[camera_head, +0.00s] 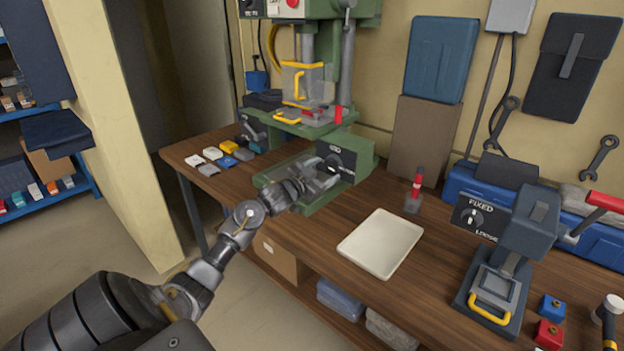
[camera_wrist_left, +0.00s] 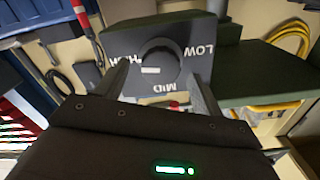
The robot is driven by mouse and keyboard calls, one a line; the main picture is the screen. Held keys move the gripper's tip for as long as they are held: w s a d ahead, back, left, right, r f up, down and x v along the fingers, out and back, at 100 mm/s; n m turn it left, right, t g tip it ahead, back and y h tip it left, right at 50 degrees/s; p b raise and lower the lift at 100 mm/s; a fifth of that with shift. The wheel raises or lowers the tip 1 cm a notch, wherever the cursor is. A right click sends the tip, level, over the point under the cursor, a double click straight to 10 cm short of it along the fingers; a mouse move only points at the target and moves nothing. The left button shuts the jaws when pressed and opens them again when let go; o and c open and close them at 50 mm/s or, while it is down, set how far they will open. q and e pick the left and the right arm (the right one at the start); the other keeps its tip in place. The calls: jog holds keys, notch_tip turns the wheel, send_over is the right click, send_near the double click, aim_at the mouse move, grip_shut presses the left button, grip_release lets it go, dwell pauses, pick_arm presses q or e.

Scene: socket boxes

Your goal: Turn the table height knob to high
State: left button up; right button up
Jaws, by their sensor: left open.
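The table height knob (camera_wrist_left: 160,62) is a dark round dial on a black box (camera_wrist_left: 195,35) with white HIGH, MID and LOW labels. In the left wrist view HIGH is at its left, MID below and LOW at its right. A short white mark on the knob lies on its HIGH side. In the head view the black box (camera_head: 345,158) is on the green drill press base. My left gripper (camera_head: 318,178) is right in front of it. Its fingers are open, one on each side of the knob; contact cannot be told. My right gripper is out of view.
The green drill press (camera_head: 347,75) stands on the wooden bench.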

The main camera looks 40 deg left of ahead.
pick_arm(q)
jog(key=s+b, duration=0.1)
jog(key=s, duration=0.8)
jog(key=shift+s, duration=0.1)
